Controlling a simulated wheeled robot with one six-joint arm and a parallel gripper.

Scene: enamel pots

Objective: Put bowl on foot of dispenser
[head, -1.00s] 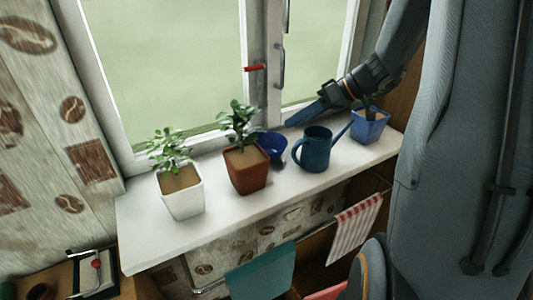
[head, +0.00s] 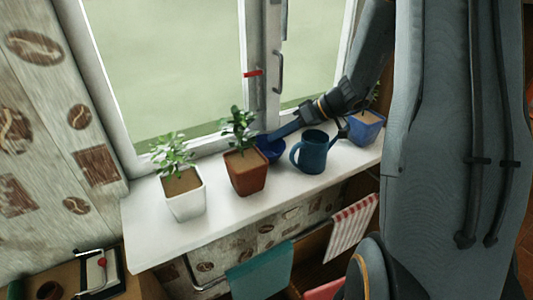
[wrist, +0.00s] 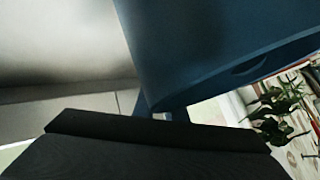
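A small dark blue bowl (head: 271,152) sits on the windowsill between the brown pot and the blue watering can, partly hidden by the pot and my gripper. My gripper (head: 274,137) reaches in from the right behind the watering can, its tip at the bowl's rim in the picture. Whether it touches the bowl, and whether its fingers are apart, I cannot tell. The wrist view shows a large blue surface close up above my dark gripper part; I cannot tell whose surface it is. I see no clear dispenser in these views.
On the white windowsill (head: 225,222) stand a white potted plant (head: 186,205), a brown potted plant (head: 246,180), a blue watering can (head: 313,157) and a blue potted plant (head: 364,133) beside my arm. The window is behind. The sill's front strip is clear.

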